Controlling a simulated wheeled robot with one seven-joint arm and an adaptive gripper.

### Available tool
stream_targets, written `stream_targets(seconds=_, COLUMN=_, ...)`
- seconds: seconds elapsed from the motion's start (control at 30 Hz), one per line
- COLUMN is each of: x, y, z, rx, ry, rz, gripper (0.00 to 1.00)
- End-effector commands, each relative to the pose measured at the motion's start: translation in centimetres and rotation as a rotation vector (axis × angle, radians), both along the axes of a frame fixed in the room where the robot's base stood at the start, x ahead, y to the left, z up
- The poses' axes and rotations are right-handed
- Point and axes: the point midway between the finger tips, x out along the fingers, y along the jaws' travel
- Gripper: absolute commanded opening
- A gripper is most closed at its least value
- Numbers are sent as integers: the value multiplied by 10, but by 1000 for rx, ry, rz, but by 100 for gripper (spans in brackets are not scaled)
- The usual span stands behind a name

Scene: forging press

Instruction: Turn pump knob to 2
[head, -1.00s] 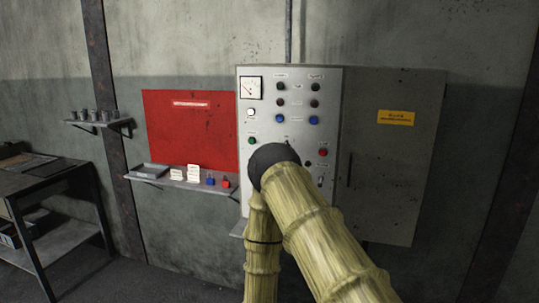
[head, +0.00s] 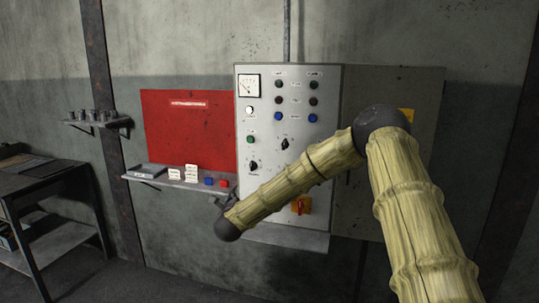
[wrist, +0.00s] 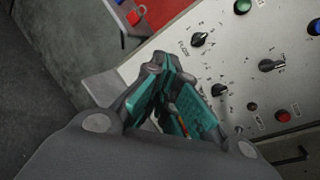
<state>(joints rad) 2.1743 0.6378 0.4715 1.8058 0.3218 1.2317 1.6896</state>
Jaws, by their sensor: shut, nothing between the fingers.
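A third knob (wrist: 220,89) shows just right of my gripper's fingers in the wrist view. My gripper (wrist: 172,90), with teal pads, is shut and empty in front of the panel's lower left edge, seemingly touching no knob.
A shelf (head: 150,178) with cards and padlocks stands left of the panel under a red board (head: 190,125). A red button (wrist: 283,116) is near the third knob.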

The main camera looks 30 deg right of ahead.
Motion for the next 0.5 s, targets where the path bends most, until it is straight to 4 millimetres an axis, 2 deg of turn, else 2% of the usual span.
stream_targets(seconds=0.03, x=6, y=-21, z=24, rx=62, ry=-73, rz=-55, gripper=0)
stream_targets(seconds=0.1, x=11, y=-46, z=56, rx=151, ry=-175, rz=-124, gripper=0)
stream_targets(seconds=0.3, x=11, y=-113, z=130, rx=375, ry=-438, rz=-290, gripper=0)
stream_targets(seconds=0.4, x=7, y=-136, z=154, rx=449, ry=-530, rz=-343, gripper=0)
stream_targets(seconds=0.5, x=5, y=-150, z=168, rx=493, ry=-586, rz=-373, gripper=0)
